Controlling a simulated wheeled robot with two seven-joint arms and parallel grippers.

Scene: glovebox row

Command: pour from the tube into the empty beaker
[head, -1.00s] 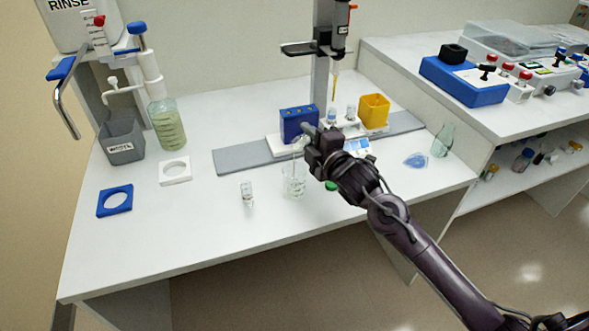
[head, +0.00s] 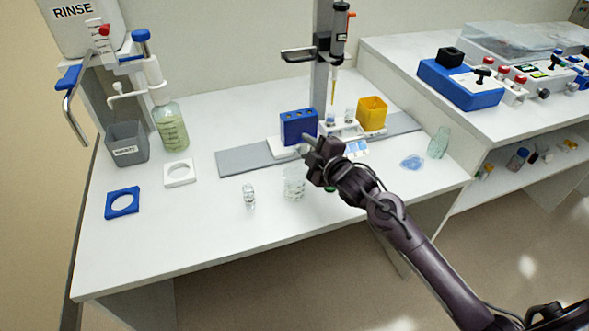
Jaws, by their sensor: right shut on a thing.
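The clear glass beaker (head: 293,186) stands upright on the white bench, left of and below my right gripper in the picture. No liquid shows in it. My right gripper (head: 308,149) is above and behind the beaker's rim in the head view, shut on the tube. The tube is small, clear and mostly hidden by the fingers. Its tilt and contents are too small to tell. My left gripper is not in view.
A small clear vial (head: 249,196) stands left of the beaker. Behind are a blue rack (head: 299,127), a yellow box (head: 372,113) and a pipette on a stand (head: 320,75). A flask (head: 438,142) stands right.

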